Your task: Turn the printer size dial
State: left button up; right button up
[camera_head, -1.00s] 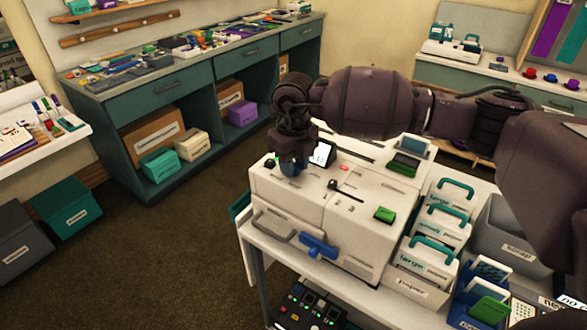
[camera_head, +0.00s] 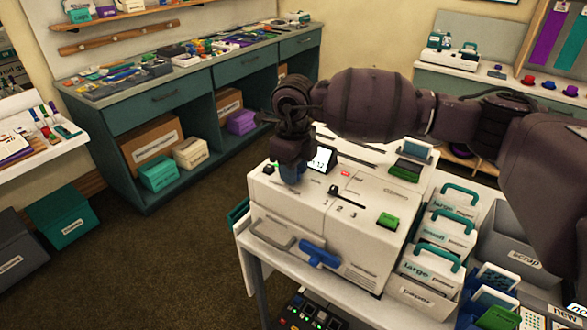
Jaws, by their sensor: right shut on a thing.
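The white printer (camera_head: 305,228) stands on a white table. Its small screen (camera_head: 322,159) shows just behind my right gripper (camera_head: 290,171). My left gripper is not in view.
A blue handle (camera_head: 319,254) sticks out of the printer's front and a green button (camera_head: 388,220) sits on its top. Paper boxes with teal handles (camera_head: 437,252) and a grey scrap bin (camera_head: 514,243) crowd the right. Open floor lies to the left.

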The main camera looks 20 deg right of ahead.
jog(key=shift+r, duration=0.1)
jog(key=o, duration=0.9)
jog(key=shift+c, duration=0.2)
jog(key=shift+o, duration=0.3)
notch_tip(320, 180, up, 11)
